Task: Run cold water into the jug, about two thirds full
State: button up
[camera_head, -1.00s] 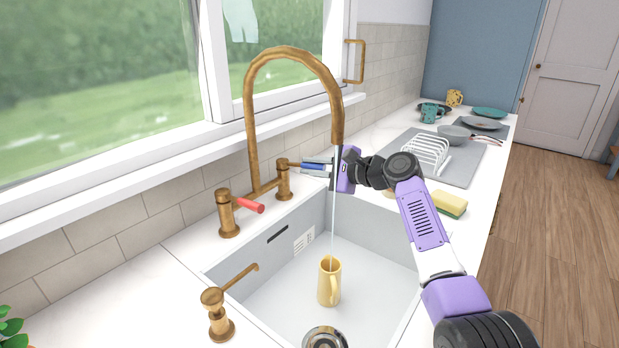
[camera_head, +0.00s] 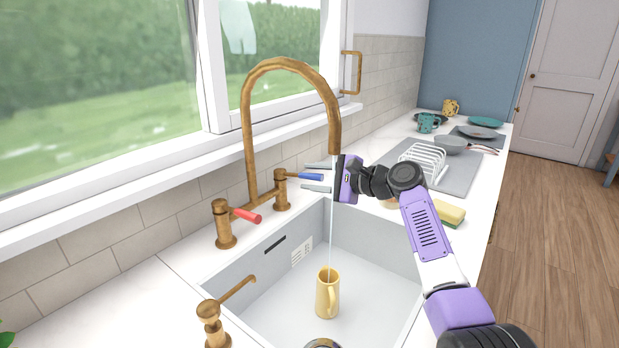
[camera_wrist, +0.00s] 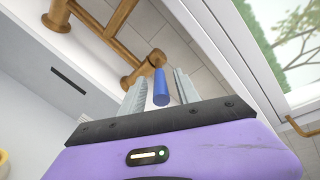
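The yellow jug (camera_head: 327,296) stands upright in the sink under the brass tap's spout (camera_head: 334,142). A thin stream of water (camera_head: 331,225) runs from the spout down into it; the water level inside cannot be made out. The blue cold handle (camera_head: 308,177) sticks out from the right tap valve. My gripper (camera_head: 318,177) is open, its fingers on either side of the blue handle. In the wrist view the blue handle (camera_wrist: 161,88) lies between the spread fingers (camera_wrist: 158,92), with gaps showing on both sides.
The red handle (camera_head: 246,215) is on the left valve, and a brass soap dispenser (camera_head: 209,312) stands at the front left. A sponge (camera_head: 449,212), a white dish rack (camera_head: 422,160) and dishes are on the right counter. The sink floor (camera_head: 372,290) around the jug is largely clear.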

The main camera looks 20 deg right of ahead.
jog(key=v, duration=0.6)
jog(key=shift+s+d, duration=0.25)
jog(key=shift+s, duration=0.05)
jog(key=shift+a, duration=0.1)
dwell(6.1)
